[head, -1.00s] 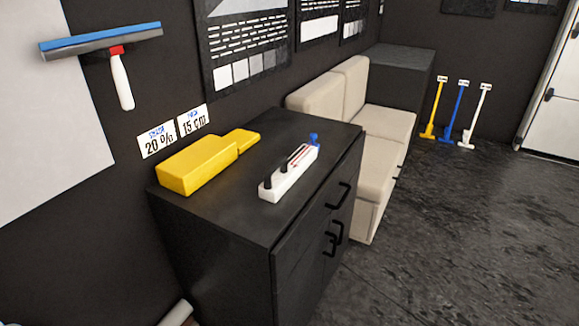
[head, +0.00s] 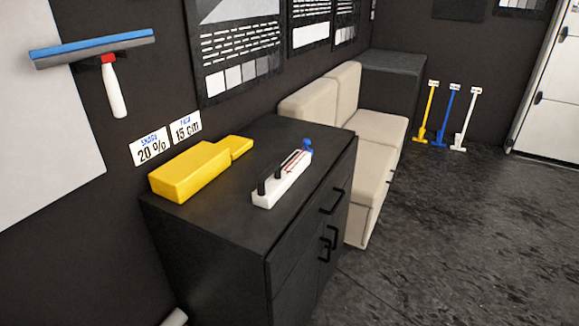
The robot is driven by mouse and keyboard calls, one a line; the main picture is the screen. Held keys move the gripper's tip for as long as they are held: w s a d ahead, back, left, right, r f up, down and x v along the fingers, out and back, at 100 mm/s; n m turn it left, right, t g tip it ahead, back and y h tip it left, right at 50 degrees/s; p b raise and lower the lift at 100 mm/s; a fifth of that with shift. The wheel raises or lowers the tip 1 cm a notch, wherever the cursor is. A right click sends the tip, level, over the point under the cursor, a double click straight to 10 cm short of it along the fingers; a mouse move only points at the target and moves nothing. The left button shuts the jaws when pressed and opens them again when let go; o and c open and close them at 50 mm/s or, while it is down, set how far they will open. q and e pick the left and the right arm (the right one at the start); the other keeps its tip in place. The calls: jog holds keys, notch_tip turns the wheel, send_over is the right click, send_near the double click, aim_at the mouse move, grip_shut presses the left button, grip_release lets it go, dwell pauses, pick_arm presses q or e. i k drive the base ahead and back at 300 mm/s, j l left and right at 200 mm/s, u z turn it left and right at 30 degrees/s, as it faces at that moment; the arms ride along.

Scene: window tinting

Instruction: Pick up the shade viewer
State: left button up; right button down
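On the black cabinet top (head: 225,222) lie two things that could be the shade viewer; I cannot tell for sure which it is. One is a yellow block with a narrower handle-like end (head: 190,172), near the wall. The other is a narrow white block (head: 281,184) with black upright parts, red marks and a blue piece at its far end, nearer the cabinet's front. The two lie apart, and nothing touches them from above. Neither of my grippers is in view.
Two cards, "20 %" (head: 150,147) and "15 cm" (head: 186,128), are on the wall behind the cabinet. A blue-edged squeegee (head: 113,90) hangs at upper left. A beige seat (head: 372,130) stands beyond the cabinet. The dark floor at right (head: 470,230) is clear.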

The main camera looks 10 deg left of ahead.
aim_at(284, 168)
jog(key=i+l+u, duration=0.1)
jog(key=u, duration=0.3)
jog(key=i+l+u, duration=0.1)
jog(key=u, duration=0.25)
jog(key=l+u, duration=0.1)
jog(key=u, duration=0.3)
jog(key=i+l+u, duration=0.1)
jog(key=u, duration=0.3)
jog(key=l, duration=0.1)
